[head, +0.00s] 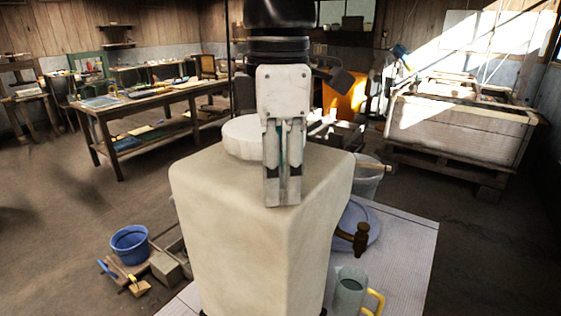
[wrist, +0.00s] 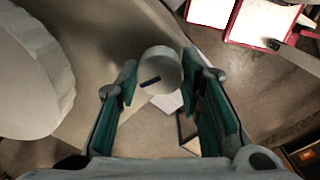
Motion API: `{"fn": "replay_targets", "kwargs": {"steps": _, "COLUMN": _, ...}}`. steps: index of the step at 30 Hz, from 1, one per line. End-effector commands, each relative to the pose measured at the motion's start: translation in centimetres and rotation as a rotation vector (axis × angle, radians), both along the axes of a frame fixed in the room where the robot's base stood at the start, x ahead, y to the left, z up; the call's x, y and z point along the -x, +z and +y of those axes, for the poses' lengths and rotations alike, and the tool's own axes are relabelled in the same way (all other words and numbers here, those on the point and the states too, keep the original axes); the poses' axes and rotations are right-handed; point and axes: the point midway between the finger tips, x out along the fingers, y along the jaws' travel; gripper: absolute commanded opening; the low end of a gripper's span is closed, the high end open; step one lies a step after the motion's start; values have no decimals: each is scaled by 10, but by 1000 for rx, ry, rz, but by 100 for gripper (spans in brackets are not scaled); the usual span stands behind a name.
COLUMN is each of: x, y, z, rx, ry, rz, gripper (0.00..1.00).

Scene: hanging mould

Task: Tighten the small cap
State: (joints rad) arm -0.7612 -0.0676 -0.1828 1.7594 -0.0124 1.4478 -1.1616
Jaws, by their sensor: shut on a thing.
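A large pale mould (head: 255,235), block-shaped with rounded edges, stands in front of me in the head view. The small cap (wrist: 160,66) is a pale round knob with a short dark mark on its face. It sits between my two green-padded fingers in the wrist view. My gripper (head: 283,198) points down at the mould's top near its front right edge and is shut on the small cap. In the head view the fingers hide the small cap. How tight the cap is cannot be told.
A large white cap (head: 240,140) sits on the mould's top, left of my gripper; its ribbed rim shows in the wrist view (wrist: 30,75). A blue bucket (head: 129,245), a grey jug (head: 348,290) and a round blue-grey item (head: 370,222) stand low around the mould.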

Motion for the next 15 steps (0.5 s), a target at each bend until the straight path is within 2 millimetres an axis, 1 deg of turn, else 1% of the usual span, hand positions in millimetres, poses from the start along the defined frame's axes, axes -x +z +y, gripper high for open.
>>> {"fn": "replay_targets", "kwargs": {"steps": 8, "x": 1, "y": 1, "z": 0, "rx": 2, "ry": -80, "rz": 3, "gripper": 6}}
{"fn": "replay_targets", "kwargs": {"steps": 15, "x": 2, "y": 2, "z": -1, "rx": 3, "ry": -259, "rz": 3, "gripper": 6}}
